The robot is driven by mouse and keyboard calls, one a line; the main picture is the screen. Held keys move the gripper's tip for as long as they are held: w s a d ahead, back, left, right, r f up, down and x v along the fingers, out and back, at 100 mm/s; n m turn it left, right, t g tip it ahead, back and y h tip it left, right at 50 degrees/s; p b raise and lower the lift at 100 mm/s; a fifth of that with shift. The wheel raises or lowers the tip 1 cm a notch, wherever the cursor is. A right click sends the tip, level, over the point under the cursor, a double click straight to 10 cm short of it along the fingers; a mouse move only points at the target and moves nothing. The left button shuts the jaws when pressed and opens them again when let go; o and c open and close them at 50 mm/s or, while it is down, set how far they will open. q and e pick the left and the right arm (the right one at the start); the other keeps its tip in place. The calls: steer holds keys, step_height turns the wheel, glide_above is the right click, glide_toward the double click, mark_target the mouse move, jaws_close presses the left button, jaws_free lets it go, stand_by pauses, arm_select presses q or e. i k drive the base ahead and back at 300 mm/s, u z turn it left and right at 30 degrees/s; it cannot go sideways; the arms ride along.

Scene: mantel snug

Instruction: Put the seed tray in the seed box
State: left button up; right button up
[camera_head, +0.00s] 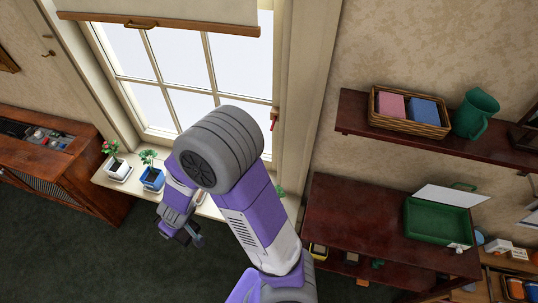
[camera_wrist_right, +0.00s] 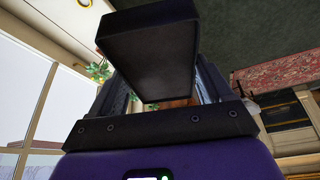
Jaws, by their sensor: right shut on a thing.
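My right gripper (camera_head: 184,228) hangs below the window sill, at the end of my purple and white arm. In the right wrist view it is shut on a dark, box-shaped thing (camera_wrist_right: 150,55), which looks like the seed tray. Its inside is not visible, and in the head view it is too small to make out well. A green open box (camera_head: 436,221) with a raised white lid (camera_head: 451,195) stands on the dark wooden table at right, apart from the gripper. It looks like the seed box. My left gripper is not in view.
Potted plants in a white pot (camera_head: 117,170) and a blue pot (camera_head: 152,179) stand on the sill. A wall shelf (camera_head: 350,112) above the table (camera_head: 345,215) holds a wicker basket (camera_head: 410,112) and a green jug (camera_head: 476,113). The tabletop left of the green box is clear.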

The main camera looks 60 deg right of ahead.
mark_target(434, 224)
steer(key=u, duration=0.8)
steer(key=k, duration=1.75)
steer(key=z, duration=2.2)
